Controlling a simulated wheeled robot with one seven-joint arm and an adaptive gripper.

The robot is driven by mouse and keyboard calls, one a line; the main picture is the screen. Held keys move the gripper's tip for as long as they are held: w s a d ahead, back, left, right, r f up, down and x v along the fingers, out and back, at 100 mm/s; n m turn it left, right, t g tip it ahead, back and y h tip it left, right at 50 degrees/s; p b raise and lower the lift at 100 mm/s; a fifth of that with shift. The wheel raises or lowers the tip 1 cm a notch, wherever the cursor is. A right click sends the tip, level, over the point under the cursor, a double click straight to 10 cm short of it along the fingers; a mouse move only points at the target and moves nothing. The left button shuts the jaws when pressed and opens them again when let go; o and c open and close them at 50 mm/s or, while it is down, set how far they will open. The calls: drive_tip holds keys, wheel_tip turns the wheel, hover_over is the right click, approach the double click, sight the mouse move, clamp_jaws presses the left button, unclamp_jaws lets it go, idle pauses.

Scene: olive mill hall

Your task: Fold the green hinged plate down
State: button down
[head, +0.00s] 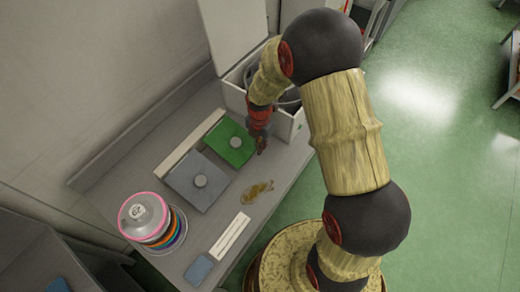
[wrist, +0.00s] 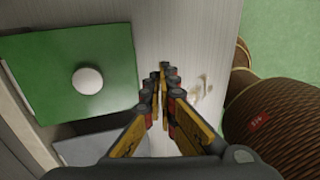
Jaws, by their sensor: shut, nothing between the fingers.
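The green hinged plate (head: 222,148) is on the grey bench beside a long pale strip (head: 189,143), with a round light knob (head: 236,142) on its face. In the wrist view the green plate (wrist: 50,75) fills the upper left, its white knob (wrist: 87,80) facing the camera. A dark shadow shows along its near edge; I cannot tell how far it is tilted. My gripper (head: 261,150) is just right of the plate. In the wrist view my gripper (wrist: 163,75) is shut and empty over bare bench, apart from the plate.
A blue-grey plate with a knob (head: 185,172) lies beside the green one. A white box (head: 290,130) with a raised lid stands behind. A stack of coloured discs (head: 152,222), an amber item (head: 258,191), a white strip (head: 230,234) and a small blue-grey pad (head: 198,270) occupy the near bench.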

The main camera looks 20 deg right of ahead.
drive_tip(key=r, duration=0.1)
drive_tip(key=s+d+r, duration=0.1)
drive_tip(key=r, duration=0.3)
drive_tip(key=shift+s+d+r, duration=0.15)
idle(0.4)
drive_tip(key=s+r+m+t+b, duration=0.5)
drive_tip(key=s+r+m, duration=1.5)
drive_tip(key=r+m, duration=0.4)
drive_tip(key=shift+a+m+t+b, duration=0.25)
drive_tip(key=shift+m+t+b, duration=0.15)
drive_tip(key=shift+m+b, duration=0.15)
